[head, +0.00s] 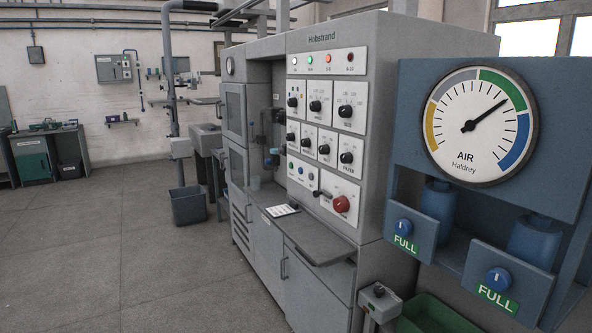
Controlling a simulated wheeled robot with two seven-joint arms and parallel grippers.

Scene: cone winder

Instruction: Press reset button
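The grey Hobstrand machine (400,140) stands at the centre right with a control panel on its front. A small button plate (303,172) low on the panel carries a few small round buttons, one of them blue; its lettering is too small to read, so I cannot tell which is reset. A large red knob (341,204) and a dark lever (321,193) sit below it. Several black rotary knobs (316,105) fill the plates above. Neither of my grippers is in view.
A grey shelf (310,238) juts out below the panel. A grey bin (188,206) stands further back. The floor at left is clear.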

